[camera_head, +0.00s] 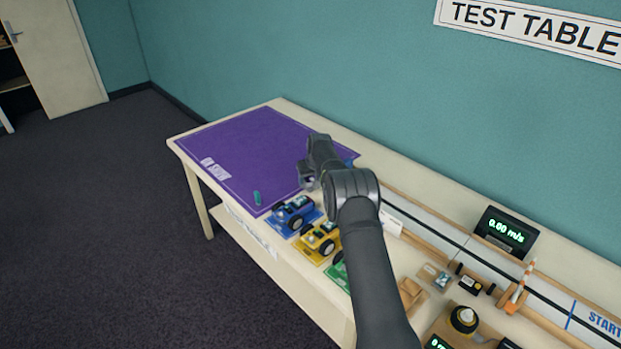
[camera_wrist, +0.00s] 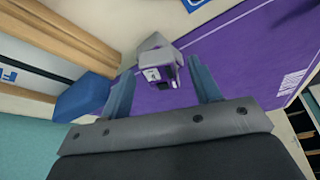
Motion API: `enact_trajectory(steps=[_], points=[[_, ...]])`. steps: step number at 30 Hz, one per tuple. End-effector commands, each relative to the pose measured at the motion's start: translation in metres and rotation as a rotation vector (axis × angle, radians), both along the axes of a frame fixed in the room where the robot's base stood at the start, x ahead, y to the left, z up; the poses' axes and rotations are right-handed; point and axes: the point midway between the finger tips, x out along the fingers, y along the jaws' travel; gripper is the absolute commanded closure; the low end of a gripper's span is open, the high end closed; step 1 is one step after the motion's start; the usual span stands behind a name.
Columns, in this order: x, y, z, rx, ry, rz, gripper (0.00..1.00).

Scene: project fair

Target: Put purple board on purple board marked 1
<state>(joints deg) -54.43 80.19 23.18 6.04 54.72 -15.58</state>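The purple mat (camera_head: 250,135) lies on the far end of the long table, with white lettering that seems to read ON SHOW. It also fills much of the wrist view (camera_wrist: 225,60). My gripper (camera_head: 304,180) is over the mat's right part. In the wrist view its two blue-grey fingers (camera_wrist: 161,78) stand wide apart. A small grey and purple piece (camera_wrist: 153,74) with a pale label shows between them, with a gap at each side. I cannot tell whether it is the purple board. No mark 1 is readable.
Blue (camera_head: 295,213) and yellow (camera_head: 318,241) toy cars line the table's front edge. A blue block (camera_wrist: 84,98) is beside the wooden track rails (camera_wrist: 65,35). The mat's left part is clear.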

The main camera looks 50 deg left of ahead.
Motion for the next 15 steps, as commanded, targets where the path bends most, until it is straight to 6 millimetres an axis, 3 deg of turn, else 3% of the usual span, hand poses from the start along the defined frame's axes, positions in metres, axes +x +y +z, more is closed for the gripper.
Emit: enact_trajectory(steps=[5, 15], points=[[0.0, 0.0, 0.004, 0.001, 0.0, 0.0, 0.43], [-0.005, -0.013, 0.046, 0.002, -0.001, 0.0, 0.43]])
